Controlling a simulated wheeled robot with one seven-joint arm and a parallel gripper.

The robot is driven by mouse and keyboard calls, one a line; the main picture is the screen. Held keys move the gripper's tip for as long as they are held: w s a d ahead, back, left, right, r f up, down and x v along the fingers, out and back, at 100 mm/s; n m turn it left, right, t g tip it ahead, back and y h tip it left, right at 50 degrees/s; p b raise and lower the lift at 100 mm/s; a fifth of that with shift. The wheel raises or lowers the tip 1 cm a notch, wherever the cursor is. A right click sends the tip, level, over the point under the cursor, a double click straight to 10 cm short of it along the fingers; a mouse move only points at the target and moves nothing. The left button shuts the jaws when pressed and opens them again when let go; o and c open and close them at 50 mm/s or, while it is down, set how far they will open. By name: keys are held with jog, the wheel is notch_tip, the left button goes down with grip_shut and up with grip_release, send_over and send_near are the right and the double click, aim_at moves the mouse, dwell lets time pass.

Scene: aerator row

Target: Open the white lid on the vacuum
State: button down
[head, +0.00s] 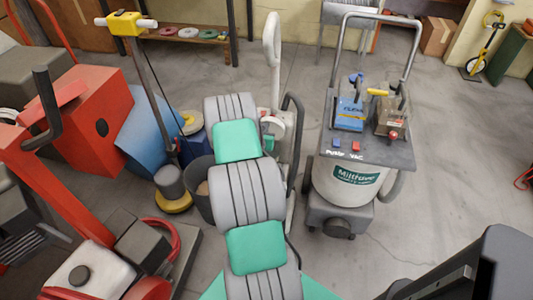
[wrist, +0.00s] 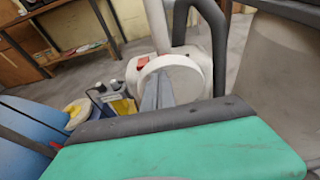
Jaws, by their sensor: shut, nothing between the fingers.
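The vacuum (head: 270,45) is a slim white upright machine with a tall loop handle, just beyond my arm in the head view. Its lower part is largely hidden by my arm. In the wrist view its round white lid (wrist: 188,80) faces me, with a red patch (wrist: 147,66) on the white body beside it. The lid looks closed. My gripper (wrist: 157,88) is shut and empty, its narrow grey fingers in front of the lid's left part. I cannot tell whether they touch it. The head view hides the gripper behind my arm.
A grey tank machine (head: 345,187) with a tall metal handle stands to the right. A black hose (head: 293,140) rises close beside the vacuum. A dark bucket (head: 199,185), yellow-headed floor machine (head: 126,23) and red machines (head: 95,118) crowd the left. Bare floor lies at right.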

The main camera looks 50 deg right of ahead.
jog(key=shift+w+d+r, duration=0.1)
jog(key=shift+d+r, duration=0.1)
jog(key=shift+d, duration=0.05)
jog(key=shift+d+r, duration=0.1)
dwell(0.3)
